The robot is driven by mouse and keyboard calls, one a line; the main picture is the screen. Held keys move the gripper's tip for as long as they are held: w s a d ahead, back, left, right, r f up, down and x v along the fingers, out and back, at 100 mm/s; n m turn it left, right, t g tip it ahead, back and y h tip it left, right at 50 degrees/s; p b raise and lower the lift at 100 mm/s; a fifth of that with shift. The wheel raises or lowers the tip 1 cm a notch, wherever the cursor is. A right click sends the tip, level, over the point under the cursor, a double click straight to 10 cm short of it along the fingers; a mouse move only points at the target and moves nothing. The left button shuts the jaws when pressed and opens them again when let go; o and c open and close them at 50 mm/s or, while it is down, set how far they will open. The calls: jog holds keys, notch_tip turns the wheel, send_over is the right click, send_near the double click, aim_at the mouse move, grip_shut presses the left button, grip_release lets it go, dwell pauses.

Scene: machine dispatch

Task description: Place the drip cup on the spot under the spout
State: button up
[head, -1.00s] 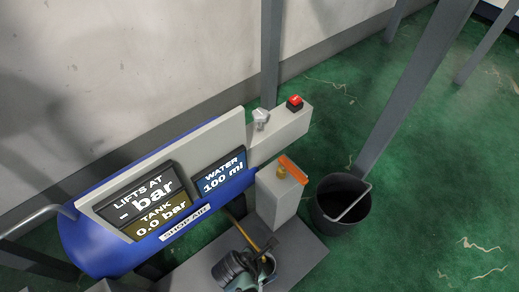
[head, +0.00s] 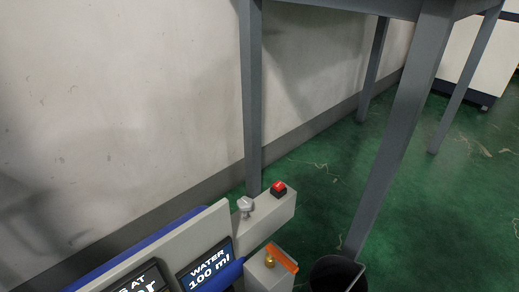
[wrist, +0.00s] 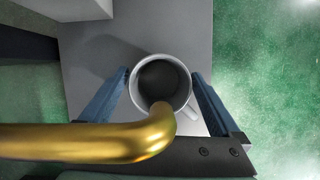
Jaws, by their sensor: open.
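In the wrist view the drip cup (wrist: 136,88) is a pale cup with a dark inside, seen from above, standing on a grey base plate (wrist: 190,28). Its handle points to the lower right. The brass spout (wrist: 90,142) crosses in front from the left, and its bent end overlaps the cup's lower rim. My gripper (wrist: 161,74) is open, with one blue finger on each side of the cup. I cannot tell whether either finger touches it. The marked spot is not visible. The head view shows neither the cup nor my gripper.
In the head view a panel reads WATER 100 ml (head: 206,270). Near it are a red button (head: 279,188), an orange lever (head: 284,258) and a dark bucket (head: 338,274). Grey table legs (head: 400,140) stand behind on green floor (head: 320,195).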

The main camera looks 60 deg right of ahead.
jog(key=p+v, duration=0.7)
jog(key=v, duration=0.4)
jog(key=shift+r, duration=0.2)
jog(key=shift+w+a+p, duration=0.1)
jog(key=shift+a+p, duration=0.05)
jog(key=shift+p, duration=0.15)
